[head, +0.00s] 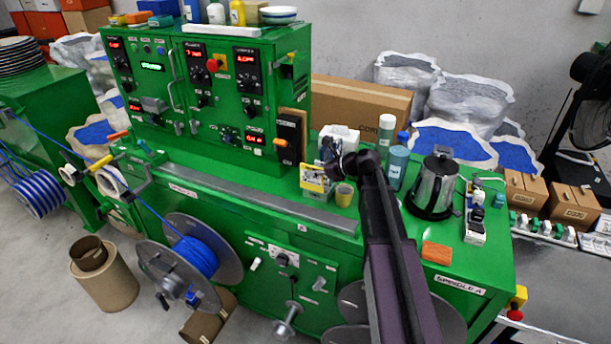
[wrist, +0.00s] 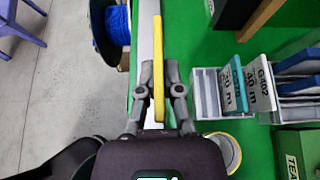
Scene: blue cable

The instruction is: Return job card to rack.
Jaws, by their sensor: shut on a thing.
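My gripper (wrist: 158,88) is shut on the yellow job card (wrist: 158,55), which stands edge-on between the fingertips in the wrist view. In the head view the card (head: 315,179) shows its printed face, held above the green bench near its front rail. The rack (wrist: 208,93) is a pale, slotted holder to the right of my gripper in the wrist view, apart from the card. Upright cards stand in its right part, a teal one (wrist: 238,85) and a white one (wrist: 262,82) among them. Its left part looks empty.
A small yellowish cup (head: 344,194) stands close to my gripper. Bottles (head: 397,165) and a steel kettle (head: 437,185) stand to the right. A dark holder (head: 290,135) leans against the control cabinet. A grey rail (head: 260,198) runs along the bench front.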

